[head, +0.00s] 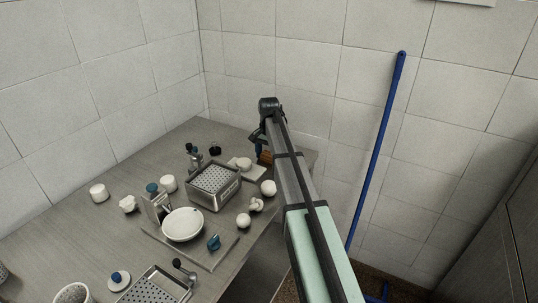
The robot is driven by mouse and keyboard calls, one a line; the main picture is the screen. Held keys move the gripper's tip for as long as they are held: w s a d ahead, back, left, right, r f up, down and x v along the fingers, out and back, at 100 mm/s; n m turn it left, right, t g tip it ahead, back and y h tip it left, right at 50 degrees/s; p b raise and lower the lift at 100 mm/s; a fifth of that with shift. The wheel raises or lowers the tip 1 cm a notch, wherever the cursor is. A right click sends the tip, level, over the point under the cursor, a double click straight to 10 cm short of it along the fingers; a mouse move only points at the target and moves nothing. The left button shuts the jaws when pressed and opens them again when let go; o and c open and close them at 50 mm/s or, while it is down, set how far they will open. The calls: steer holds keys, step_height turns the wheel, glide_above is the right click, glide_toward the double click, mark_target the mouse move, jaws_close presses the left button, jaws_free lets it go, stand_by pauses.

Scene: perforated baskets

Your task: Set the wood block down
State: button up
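The wood block (265,157) is a small brown piece near the far right end of the grey table, partly hidden behind my arm. My gripper (258,149) is at the end of my arm, pointing down right at the block. The fingers are small and dark in this view. I cannot tell whether they are closed on the block or only beside it, nor whether the block touches the surface under it.
A perforated metal basket (233,190) stands just left of my arm, with a pale flat board (250,172) behind it. White round pieces (268,188) lie near the table's right edge. A white bowl (183,225) and a second perforated basket (148,291) are nearer. A blue pole (376,150) leans on the wall.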

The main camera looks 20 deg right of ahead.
mark_target(269, 154)
steer(key=shift+o, duration=0.7)
step_height(269, 154, up, 12)
steer(key=shift+r, duration=0.15)
